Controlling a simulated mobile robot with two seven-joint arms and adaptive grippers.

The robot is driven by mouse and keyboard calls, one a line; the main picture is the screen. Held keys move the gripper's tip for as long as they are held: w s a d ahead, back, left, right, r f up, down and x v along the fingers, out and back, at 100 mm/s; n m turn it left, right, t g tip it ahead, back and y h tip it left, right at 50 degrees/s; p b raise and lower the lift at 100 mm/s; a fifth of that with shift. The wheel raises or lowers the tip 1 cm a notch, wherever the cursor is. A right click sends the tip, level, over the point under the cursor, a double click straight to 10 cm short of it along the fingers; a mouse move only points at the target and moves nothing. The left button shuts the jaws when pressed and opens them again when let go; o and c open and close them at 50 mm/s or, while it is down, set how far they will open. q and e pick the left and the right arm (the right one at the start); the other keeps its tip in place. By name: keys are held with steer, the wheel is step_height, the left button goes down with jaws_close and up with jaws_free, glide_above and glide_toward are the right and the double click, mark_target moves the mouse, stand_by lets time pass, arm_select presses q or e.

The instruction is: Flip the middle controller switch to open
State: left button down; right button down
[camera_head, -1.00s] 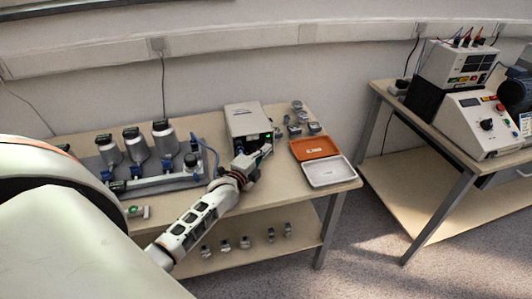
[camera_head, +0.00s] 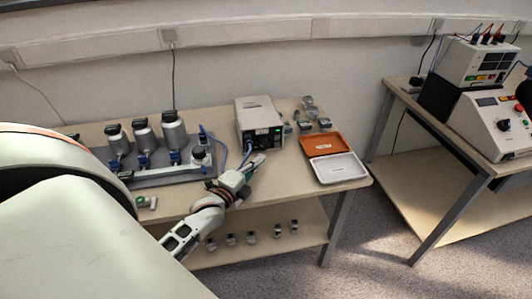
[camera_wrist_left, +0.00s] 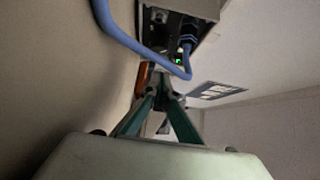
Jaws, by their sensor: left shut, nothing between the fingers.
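The controller (camera_head: 257,112) is a light grey box with a dark front panel and a lit green display, at the back of the near table. My left gripper (camera_head: 258,158) is shut and empty, just in front of and below that panel, apparently apart from it. In the left wrist view, the teal fingers of my left gripper (camera_wrist_left: 162,100) converge below the panel of the controller (camera_wrist_left: 165,35). A small green light and a blue cable show there. I cannot make out the switch or its position. My right gripper is not in view.
Three metal canisters (camera_head: 145,136) stand on a grey base at left, with a blue cable (camera_head: 222,152) running towards the controller. An orange tray (camera_head: 338,147) and a white tray (camera_head: 345,178) lie at right. Several small metal pieces (camera_head: 310,104) lie behind them.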

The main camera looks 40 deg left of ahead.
arm_select(q)
steer(key=shift+s+d, duration=0.15)
steer(key=shift+s, duration=0.85)
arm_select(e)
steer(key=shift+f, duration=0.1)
